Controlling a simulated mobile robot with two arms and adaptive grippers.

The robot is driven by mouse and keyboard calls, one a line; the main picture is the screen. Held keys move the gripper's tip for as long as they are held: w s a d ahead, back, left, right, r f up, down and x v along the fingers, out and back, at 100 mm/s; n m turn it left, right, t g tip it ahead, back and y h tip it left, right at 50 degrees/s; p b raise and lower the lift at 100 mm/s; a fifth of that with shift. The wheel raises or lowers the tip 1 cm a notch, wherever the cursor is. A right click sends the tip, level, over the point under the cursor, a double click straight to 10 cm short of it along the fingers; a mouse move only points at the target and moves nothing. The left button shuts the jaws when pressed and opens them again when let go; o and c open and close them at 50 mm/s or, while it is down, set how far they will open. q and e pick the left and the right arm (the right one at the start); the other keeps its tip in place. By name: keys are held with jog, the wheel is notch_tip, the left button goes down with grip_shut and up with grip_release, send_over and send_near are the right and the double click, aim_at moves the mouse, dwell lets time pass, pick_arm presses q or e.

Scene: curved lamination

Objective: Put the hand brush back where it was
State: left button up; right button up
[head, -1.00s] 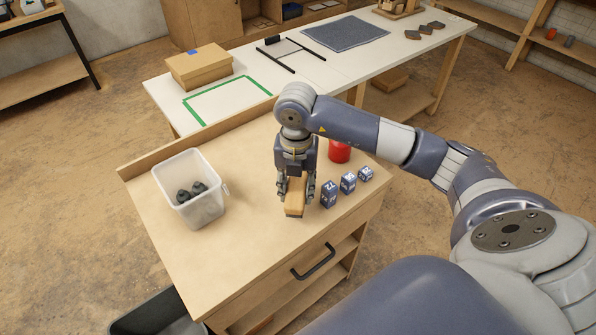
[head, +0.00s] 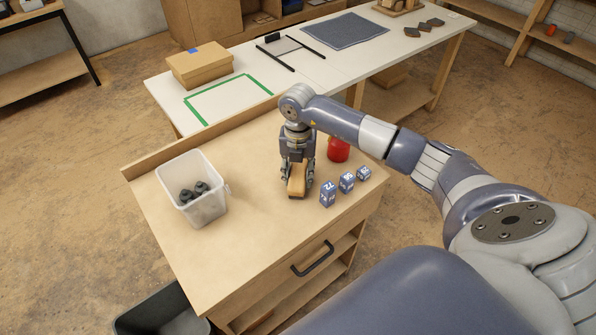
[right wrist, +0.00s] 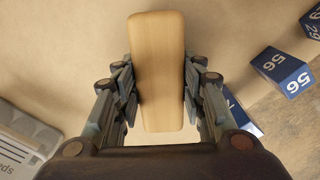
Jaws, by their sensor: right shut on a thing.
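The hand brush (head: 297,180) shows only as its light wooden back; any bristles are hidden underneath. My right gripper (head: 298,178) is shut on it, a finger on each long side. In the right wrist view the brush (right wrist: 158,70) lies lengthwise between the fingers. Brush and gripper are over the wooden cabinet top (head: 250,225), left of the numbered blocks; I cannot tell whether the brush touches the wood. My left gripper is not in view.
Numbered blue-and-white blocks (head: 328,193) stand right of the gripper, with a red container (head: 339,150) behind. A clear bin (head: 205,207) holding dark pieces stands left. Behind is a white table with a green taped outline (head: 205,122) and a cardboard box (head: 199,69).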

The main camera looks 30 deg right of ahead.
aim_at(298, 173)
jog(key=o, duration=0.7)
jog(key=shift+f, duration=0.15)
jog(key=o, duration=0.4)
jog(key=shift+r, duration=0.65)
notch_tip(298, 173, up, 11)
jog(key=b, duration=0.2)
jog(key=shift+s, duration=0.1)
